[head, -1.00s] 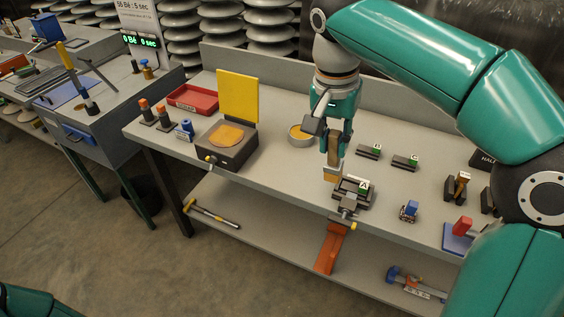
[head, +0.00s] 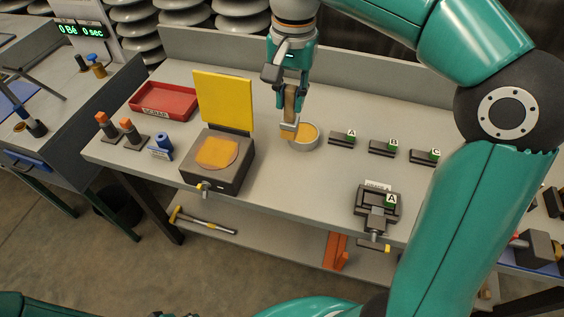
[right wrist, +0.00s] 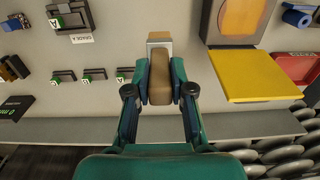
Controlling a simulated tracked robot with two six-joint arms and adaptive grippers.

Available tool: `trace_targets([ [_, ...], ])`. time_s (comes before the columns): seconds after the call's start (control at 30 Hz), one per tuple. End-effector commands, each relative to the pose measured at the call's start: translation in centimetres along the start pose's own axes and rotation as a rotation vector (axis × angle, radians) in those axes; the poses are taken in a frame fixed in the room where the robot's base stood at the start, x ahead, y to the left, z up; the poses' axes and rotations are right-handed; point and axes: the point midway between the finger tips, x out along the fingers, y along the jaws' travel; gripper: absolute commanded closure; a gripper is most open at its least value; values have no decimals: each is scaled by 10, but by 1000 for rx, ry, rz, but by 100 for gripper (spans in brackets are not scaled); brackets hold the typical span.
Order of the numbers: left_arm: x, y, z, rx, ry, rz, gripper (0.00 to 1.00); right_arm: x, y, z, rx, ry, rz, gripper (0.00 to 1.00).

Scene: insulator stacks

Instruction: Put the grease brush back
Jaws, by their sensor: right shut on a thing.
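The grease brush (head: 289,126) has a brown handle and a pale ferrule. My right gripper (head: 291,104) is shut on its handle and holds it upright, tip down. The round grey pot (head: 304,146) with orange-yellow grease stands on the bench. In the head view the brush's lower end overlaps the pot's left side; I cannot tell whether it touches. In the right wrist view the brush (right wrist: 160,68) sits between the fingers of the right gripper (right wrist: 161,88), and the pot does not show. My left gripper is out of view.
Left of the pot stands a dark box (head: 214,175) with an orange disc and a raised yellow plate (head: 222,100). A red scrap tray (head: 165,99) lies farther left. Dark holders A (head: 342,138), B and C stand to the right. A vise (head: 377,205) marked A is at the front.

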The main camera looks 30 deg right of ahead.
Motion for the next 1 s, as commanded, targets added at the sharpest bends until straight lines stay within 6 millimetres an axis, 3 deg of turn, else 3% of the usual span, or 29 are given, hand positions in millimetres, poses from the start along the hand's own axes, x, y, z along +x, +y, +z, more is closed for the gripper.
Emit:
trace_targets([
  [0.3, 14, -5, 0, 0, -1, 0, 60, 82, 3, 0, 2, -4, 6, 100],
  [0.5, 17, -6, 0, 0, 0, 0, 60, 127, 2, 0, -2, -3, 4, 100],
  [0.77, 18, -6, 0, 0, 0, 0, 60, 149, 0, 0, -4, -1, 2, 100],
  [1.0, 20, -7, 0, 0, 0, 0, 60, 181, 0, 0, -5, -3, 3, 100],
])
